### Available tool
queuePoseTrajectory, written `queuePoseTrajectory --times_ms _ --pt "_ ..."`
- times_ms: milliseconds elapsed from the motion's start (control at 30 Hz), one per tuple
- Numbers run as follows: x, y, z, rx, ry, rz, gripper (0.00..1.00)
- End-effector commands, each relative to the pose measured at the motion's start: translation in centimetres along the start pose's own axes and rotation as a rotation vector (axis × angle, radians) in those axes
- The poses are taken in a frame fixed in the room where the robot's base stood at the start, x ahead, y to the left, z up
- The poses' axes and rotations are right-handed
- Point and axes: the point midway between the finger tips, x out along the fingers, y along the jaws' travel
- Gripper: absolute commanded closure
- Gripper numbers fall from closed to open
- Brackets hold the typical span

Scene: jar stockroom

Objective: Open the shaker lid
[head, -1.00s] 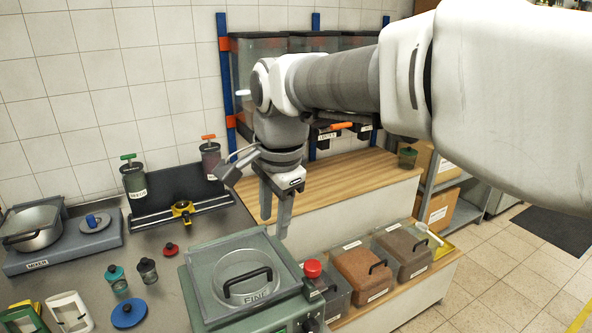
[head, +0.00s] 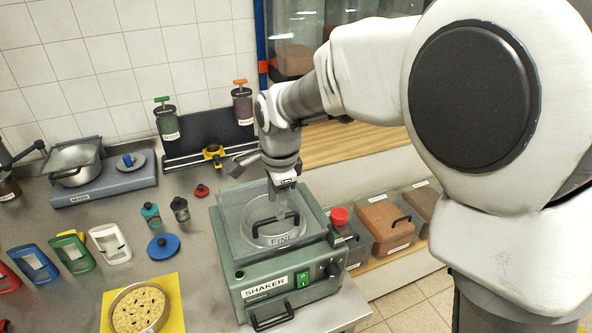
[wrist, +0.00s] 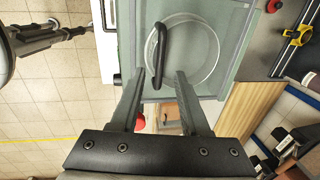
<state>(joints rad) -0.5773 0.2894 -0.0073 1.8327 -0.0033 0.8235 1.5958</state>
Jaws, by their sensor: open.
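The shaker (head: 290,268) is a green box labelled SHAKER at the front right of the steel counter. Its see-through lid (head: 232,235) lies shut on top, with a black bar handle (head: 264,224) and a round sieve marked FINE below it. In the wrist view the handle (wrist: 156,55) stands up from the lid (wrist: 231,30). My gripper (head: 284,215) points down over the lid, its open fingers near the handle. In the wrist view my gripper (wrist: 158,85) has its fingers apart, with the handle ahead between their tips; I see no contact.
A red button (head: 338,216) stands at the shaker's right side. Bins with black handles (head: 385,222) sit beyond it. A blue lid (head: 163,247), small jars (head: 151,215) and a pan (head: 140,308) on a yellow mat are to the left. Bare counter lies between them.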

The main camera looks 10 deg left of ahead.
Motion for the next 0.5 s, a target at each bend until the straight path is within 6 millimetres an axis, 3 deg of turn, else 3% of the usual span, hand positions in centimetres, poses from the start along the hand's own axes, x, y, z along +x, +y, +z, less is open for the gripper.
queuePoseTrajectory --times_ms 200,500 --pt "3.2 0.0 0.0 0.000 0.000 0.002 0.54" --pt "4.2 0.0 0.0 0.000 0.000 -0.001 0.54"
